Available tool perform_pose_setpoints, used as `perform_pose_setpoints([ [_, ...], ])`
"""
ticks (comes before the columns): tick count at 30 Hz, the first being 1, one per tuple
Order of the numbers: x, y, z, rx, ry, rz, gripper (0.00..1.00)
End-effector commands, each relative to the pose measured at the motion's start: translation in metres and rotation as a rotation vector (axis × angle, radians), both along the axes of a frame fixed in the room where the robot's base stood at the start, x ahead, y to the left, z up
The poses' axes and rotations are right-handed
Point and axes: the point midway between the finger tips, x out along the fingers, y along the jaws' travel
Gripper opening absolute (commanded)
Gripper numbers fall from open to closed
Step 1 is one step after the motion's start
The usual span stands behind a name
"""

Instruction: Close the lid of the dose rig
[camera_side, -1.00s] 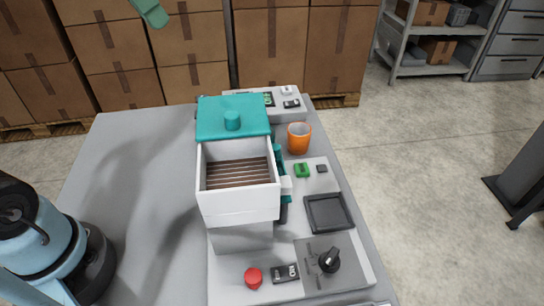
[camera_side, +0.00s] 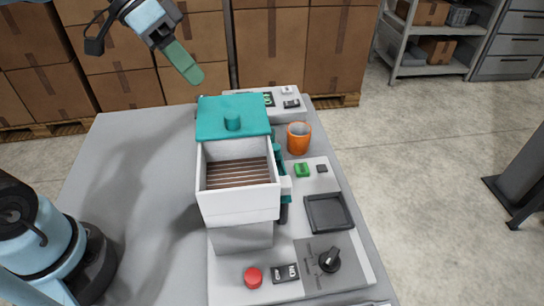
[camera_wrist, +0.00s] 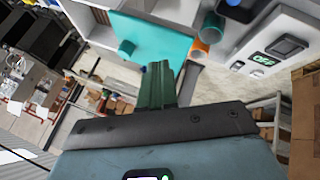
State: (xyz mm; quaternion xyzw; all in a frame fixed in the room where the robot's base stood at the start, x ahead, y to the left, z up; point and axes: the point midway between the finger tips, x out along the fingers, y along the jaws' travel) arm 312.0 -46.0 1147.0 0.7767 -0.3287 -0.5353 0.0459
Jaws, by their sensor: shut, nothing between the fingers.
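The dose rig is a white box-shaped hopper (camera_side: 240,205) with an open top and brown slats inside.
An orange cup (camera_side: 299,138) stands right of the lid. A panel with a display (camera_side: 268,99) lies behind it. A red button (camera_side: 253,278), a black knob (camera_side: 329,260) and a dark tray (camera_side: 328,212) are on the base plate. The table's left side (camera_side: 140,190) is clear.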

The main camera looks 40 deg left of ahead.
Motion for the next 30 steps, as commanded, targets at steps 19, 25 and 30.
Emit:
perform_pose_setpoints([
  [19,-0.005,-0.058,-0.03,0.002,0.0,-0.001,0.0],
  [25,-0.005,-0.059,-0.03,0.001,0.0,0.001,0.0],
  [30,-0.006,-0.06,-0.03,0.0,0.001,0.0,0.0],
])
